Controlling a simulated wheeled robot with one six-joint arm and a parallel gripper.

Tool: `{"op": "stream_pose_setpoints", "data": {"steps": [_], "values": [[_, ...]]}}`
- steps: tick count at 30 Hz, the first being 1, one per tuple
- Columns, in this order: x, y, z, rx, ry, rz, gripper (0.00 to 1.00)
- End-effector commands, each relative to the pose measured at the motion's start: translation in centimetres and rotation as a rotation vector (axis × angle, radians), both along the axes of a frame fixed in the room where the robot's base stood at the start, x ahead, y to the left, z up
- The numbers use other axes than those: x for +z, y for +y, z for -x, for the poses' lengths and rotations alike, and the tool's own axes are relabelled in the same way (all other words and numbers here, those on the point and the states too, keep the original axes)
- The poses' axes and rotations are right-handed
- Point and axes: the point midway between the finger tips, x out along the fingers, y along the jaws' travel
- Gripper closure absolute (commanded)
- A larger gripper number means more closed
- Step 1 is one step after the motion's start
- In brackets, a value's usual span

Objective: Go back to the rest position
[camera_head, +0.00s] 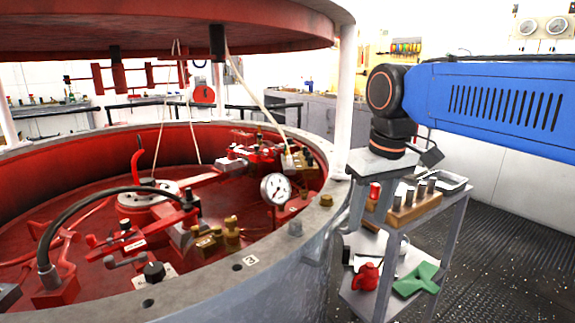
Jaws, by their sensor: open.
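My gripper (370,196) hangs below the black wrist at the end of my blue arm, which reaches in from the right edge. Its grey fingers point down, between the rim of the big round vessel and the grey cart. The jaws are open and I see nothing held between them. The fingertips are hard to separate from the cart's grey frame behind them. No marked rest position shows in this view.
The round grey vessel (290,250) with a red interior, pipes and a pressure gauge (275,189) fills the left. Its raised red lid (150,30) hangs above. Black floor is clear at right.

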Motion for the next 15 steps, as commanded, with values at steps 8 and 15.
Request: {"op": "stream_pose_setpoints", "data": {"steps": [8, 15], "values": [[-6.2, -6.3, 5.7, -0.159, -0.091, -0.030, 0.57], [-12.5, -10.2, 10.8, -0.292, -0.171, -0.049, 0.57]]}}
